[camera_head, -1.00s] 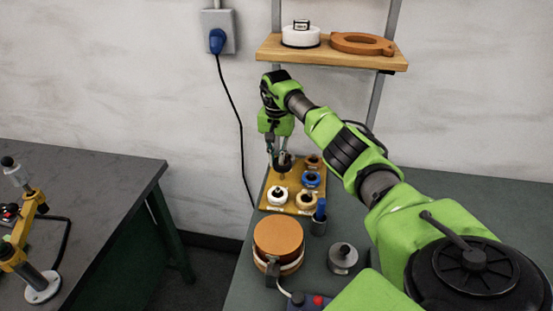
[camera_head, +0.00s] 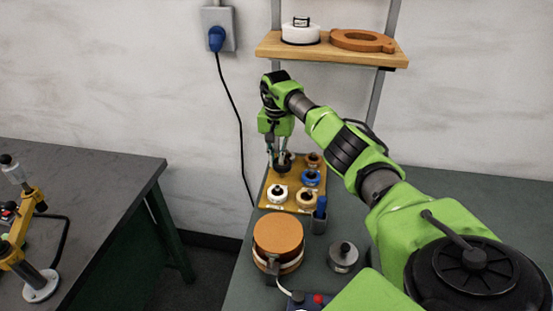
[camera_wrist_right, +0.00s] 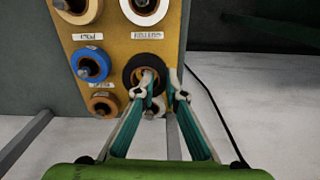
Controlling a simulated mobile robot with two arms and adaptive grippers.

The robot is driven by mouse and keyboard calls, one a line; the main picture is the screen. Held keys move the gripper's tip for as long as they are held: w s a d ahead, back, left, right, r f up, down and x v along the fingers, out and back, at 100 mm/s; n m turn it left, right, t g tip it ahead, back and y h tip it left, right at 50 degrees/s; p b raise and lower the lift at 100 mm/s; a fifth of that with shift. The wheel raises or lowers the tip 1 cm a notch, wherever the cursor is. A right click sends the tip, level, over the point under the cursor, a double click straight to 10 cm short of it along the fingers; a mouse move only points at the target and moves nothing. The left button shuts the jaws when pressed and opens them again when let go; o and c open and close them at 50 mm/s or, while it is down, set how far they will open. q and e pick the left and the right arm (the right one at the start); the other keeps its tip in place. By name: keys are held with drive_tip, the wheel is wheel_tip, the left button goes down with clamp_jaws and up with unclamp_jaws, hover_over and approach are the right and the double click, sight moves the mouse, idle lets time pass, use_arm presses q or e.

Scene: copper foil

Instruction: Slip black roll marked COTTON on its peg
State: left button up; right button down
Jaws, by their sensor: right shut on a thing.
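The black roll (camera_head: 283,170) is at the back left corner of the yellow-brown peg board (camera_head: 266,204). My right gripper (camera_head: 281,158) points down and is shut on the roll's wall. In the right wrist view, the black roll (camera_wrist_right: 132,76) shows as a dark ring, with one finger of my right gripper (camera_wrist_right: 165,88) over its hole and the other at its outer side. A peg-like end (camera_wrist_right: 156,108) shows beside the roll. I cannot tell whether the roll is around a peg. Its marking cannot be read. My left gripper is not in view.
Beside it on the board are a blue roll (camera_head: 310,178), a brown roll (camera_head: 314,160), a white roll (camera_head: 278,194) and a cream roll (camera_head: 306,199). A blue-topped holder (camera_head: 320,216) and a round brown-topped stack (camera_head: 278,234) stand in front. A shelf (camera_head: 350,56) is above.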

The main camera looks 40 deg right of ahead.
drive_tip(key=shift+s+f+b, duration=0.2)
drive_tip(key=shift+f+b, duration=0.2)
drive_tip(key=shift+f, duration=0.15)
drive_tip(key=shift+s+a+f, duration=0.15)
drive_tip(key=shift+f, duration=0.15)
drive_tip(key=c, duration=2)
unclamp_jaws()
drive_tip(key=shift+a, duration=0.1)
drive_tip(key=shift+w+d+f, duration=0.1)
drive_tip(key=shift+w+d, duration=0.1)
drive_tip(key=shift+w, duration=0.15)
drive_tip(key=o, duration=0.4)
drive_tip(key=shift+o, duration=0.2)
drive_tip(key=shift+d+r, duration=0.1)
drive_tip(key=shift+r, duration=0.1)
